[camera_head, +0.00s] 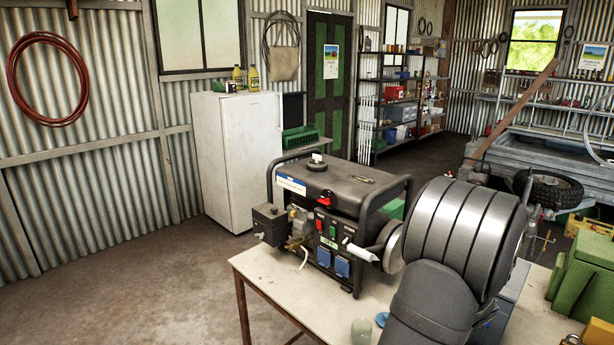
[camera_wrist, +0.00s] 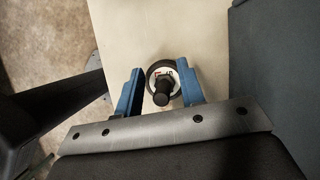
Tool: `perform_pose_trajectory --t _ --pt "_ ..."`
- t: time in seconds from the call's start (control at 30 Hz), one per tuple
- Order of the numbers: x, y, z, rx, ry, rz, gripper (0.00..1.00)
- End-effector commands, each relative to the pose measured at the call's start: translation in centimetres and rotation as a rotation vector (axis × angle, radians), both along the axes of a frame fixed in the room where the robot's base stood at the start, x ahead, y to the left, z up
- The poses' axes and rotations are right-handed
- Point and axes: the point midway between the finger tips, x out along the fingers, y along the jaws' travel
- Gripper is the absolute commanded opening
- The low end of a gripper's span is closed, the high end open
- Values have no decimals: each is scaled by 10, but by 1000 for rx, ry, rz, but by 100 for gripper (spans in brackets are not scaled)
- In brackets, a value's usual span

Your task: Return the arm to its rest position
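My gripper (camera_wrist: 160,88) shows in the wrist view with its two blue fingers apart. A round black part with a white face and a black knob (camera_wrist: 162,86) shows between the fingers. Small gaps seem to separate it from them; I cannot tell its depth or what it belongs to.
A green metal box (camera_head: 585,275) stands on the right, close to my arm. A small pale jar (camera_head: 361,331) is at the table's front. A white fridge (camera_head: 237,160) and shelves (camera_head: 402,88) stand behind. The floor at left (camera_head: 130,285) is clear.

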Motion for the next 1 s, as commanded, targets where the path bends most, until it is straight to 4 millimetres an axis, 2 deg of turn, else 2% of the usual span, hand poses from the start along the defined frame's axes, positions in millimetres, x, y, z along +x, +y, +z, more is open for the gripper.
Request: perform_pose_trajectory --t 0.57,1.0 --pt "-32 -38 107 -3 -3 -3 36" --pt "-8 -8 22 3 2 2 36"
